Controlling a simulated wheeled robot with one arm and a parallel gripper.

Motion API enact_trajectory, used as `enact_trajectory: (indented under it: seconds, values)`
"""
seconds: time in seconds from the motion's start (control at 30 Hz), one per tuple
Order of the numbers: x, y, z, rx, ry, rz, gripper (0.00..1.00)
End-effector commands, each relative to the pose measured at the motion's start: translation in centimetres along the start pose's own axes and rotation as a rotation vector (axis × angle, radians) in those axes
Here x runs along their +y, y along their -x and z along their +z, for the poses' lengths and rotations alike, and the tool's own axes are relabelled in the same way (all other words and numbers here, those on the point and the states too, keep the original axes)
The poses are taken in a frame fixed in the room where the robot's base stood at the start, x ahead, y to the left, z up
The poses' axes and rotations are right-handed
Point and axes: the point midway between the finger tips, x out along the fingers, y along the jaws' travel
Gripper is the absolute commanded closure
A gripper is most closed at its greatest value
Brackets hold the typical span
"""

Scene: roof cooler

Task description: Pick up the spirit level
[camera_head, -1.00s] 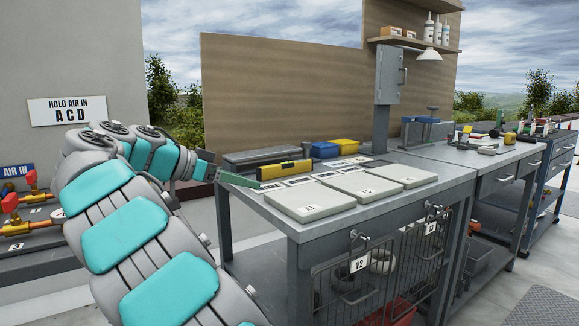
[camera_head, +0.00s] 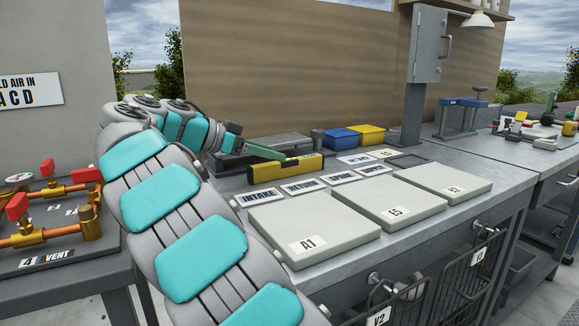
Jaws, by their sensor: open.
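The yellow spirit level (camera_head: 306,166) lies on the grey workbench (camera_head: 318,255), toward its back left, behind a row of labelled plates. My gripper (camera_head: 280,155), with green fingers, reaches in from the left at the level's back upper side. It is open and holds nothing. One finger overlaps the level's top edge in this view, and I cannot tell whether it touches. The other finger is not clearly seen.
Label plates such as INTAKE (camera_head: 258,198) and large grey panels like A1 (camera_head: 312,237) cover the bench front. Blue (camera_head: 341,138) and yellow (camera_head: 370,133) bins stand behind the level. A grey post cabinet (camera_head: 428,45) rises at the back. Pipe valves (camera_head: 45,170) stand left.

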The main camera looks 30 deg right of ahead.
Motion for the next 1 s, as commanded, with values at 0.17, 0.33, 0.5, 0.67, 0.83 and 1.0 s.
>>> enact_trajectory:
  seconds: [0.17,0.33,0.5,0.67,0.83,1.0]
  values:
    - [0.1,-1.2,0.1,-0.002,0.002,0.003,0.38]
    - [0.2,-2.9,0.4,-0.002,0.002,0.002,0.38]
    - [0.3,-5.0,0.6,-0.003,0.003,0.006,0.38]
    - [0.2,-5.9,0.7,-0.002,0.001,0.001,0.38]
    - [0.2,-6.0,0.7,-0.002,0.001,0.001,0.38]
    - [0.2,-5.9,0.7,-0.002,0.001,0.001,0.52]
